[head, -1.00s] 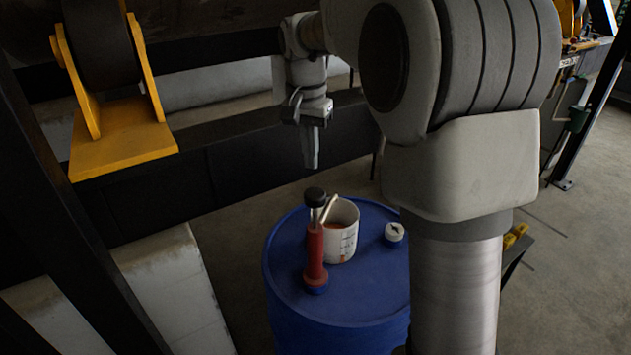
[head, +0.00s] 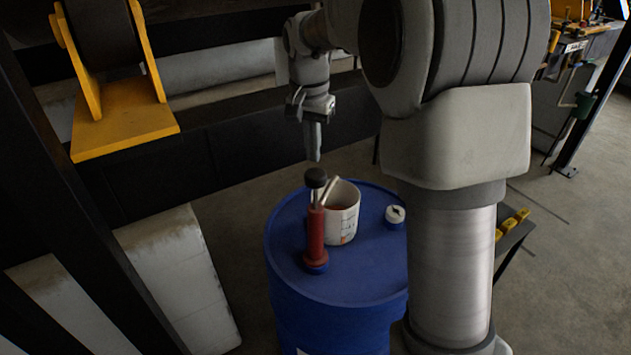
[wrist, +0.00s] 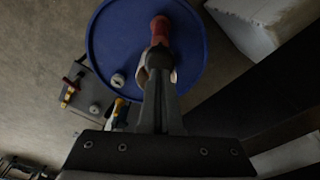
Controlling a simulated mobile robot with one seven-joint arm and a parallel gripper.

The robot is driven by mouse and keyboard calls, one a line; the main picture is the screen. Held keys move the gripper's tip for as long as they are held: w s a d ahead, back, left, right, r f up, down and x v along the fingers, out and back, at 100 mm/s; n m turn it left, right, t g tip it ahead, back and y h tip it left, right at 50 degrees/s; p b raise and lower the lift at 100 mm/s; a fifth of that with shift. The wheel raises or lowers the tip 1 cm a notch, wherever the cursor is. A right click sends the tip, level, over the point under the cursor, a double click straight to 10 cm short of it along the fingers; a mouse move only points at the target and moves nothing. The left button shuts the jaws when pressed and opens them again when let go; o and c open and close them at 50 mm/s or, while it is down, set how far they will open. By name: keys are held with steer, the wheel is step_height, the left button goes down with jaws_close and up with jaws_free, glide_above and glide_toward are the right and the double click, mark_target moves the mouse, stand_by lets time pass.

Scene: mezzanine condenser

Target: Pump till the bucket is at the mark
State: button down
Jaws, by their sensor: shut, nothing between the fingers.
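The hand pump (head: 316,235) stands upright on the blue drum (head: 285,268). It has a red body, a thin rod and a black knob (head: 316,177) raised above the body. A pale spout bends from the pump to the white bucket (head: 345,222) beside it. The bucket has marks on its side and reddish liquid inside; the level against the mark is too small to read. My gripper (head: 314,157) is shut and empty, pointing down just above the knob, seemingly with a small gap.
A white cap (head: 396,214) sits on the drum right of the bucket. A dark beam (head: 240,160) runs behind the drum, and a yellow bracket (head: 120,120) is at upper left. A pale block (head: 185,275) stands left of the drum. A low bench with yellow items (head: 515,225) is at right.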

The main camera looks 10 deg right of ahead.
mark_target(313, 176)
steer(key=shift+w+d+f+b, duration=0.1)
steer(key=shift+f+b, duration=0.6)
steer(key=shift+f, duration=0.45)
steer(key=shift+w+d+f+b, duration=0.1)
steer(key=shift+f+b, duration=0.6)
steer(key=shift+f, duration=0.45)
step_height(313, 176, down, 5)
steer(key=b, duration=0.3)
steer(key=shift+f+b, duration=0.1)
steer(key=shift+b, duration=0.2)
steer(key=shift+s+a, duration=0.1)
steer(key=shift+s+a+r, duration=0.3)
steer(key=shift+s+a, duration=0.15)
steer(key=shift+s, duration=0.1)
steer(key=shift+s+a+r, duration=0.3)
steer(key=shift+s+a, duration=0.15)
steer(key=shift+s, duration=0.1)
